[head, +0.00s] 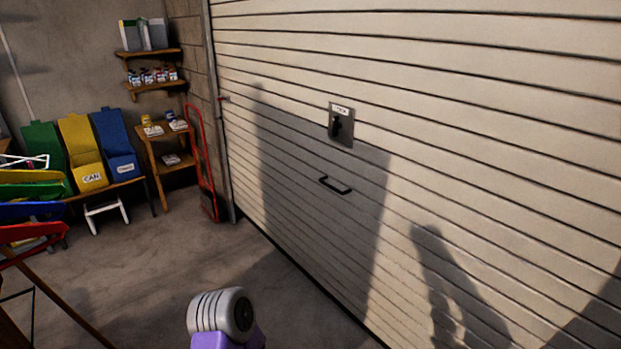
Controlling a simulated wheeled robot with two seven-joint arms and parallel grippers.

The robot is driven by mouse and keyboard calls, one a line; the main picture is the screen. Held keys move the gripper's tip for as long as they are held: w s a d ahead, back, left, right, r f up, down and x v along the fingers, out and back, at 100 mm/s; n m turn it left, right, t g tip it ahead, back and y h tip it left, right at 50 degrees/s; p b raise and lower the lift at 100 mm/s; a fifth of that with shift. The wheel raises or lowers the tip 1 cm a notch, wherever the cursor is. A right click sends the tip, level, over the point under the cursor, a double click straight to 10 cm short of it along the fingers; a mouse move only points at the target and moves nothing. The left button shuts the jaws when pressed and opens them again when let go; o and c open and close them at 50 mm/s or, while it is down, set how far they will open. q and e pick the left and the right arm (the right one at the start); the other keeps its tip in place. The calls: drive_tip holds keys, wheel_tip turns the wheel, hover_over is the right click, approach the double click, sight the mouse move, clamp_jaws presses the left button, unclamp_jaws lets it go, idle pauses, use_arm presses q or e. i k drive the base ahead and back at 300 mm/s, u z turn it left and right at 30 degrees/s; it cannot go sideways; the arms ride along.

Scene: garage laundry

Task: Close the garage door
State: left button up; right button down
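The garage door (480,130) is a wide, cream, ribbed door that fills the right side of the head view. Its panels run down to a dark line at the concrete floor; whether a thin gap is there I cannot tell. A black bar handle (336,185) sits low on the door. Above it is a metal lock plate (341,127) with a dark knob and a small white label. Neither of my grippers shows in the view. A white and purple rounded part, which looks like a piece of my arm, shows at the bottom, apart from the handle.
A red hand truck (203,165) leans by the door's left edge. Yellow (83,150), blue (115,145) and green bins stand at the left, with wooden shelves (155,85) and a small wooden stand (165,150). A red folding frame (25,240) is at lower left. The middle floor is clear.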

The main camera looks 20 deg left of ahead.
sight(467, 195)
drive_tip(key=u, duration=0.9)
drive_tip(key=i, duration=0.8)
drive_tip(key=u, duration=1.2)
drive_tip(key=i, duration=1.75)
drive_tip(key=z, duration=1.3)
drive_tip(key=i, duration=0.75)
drive_tip(key=z, duration=0.8)
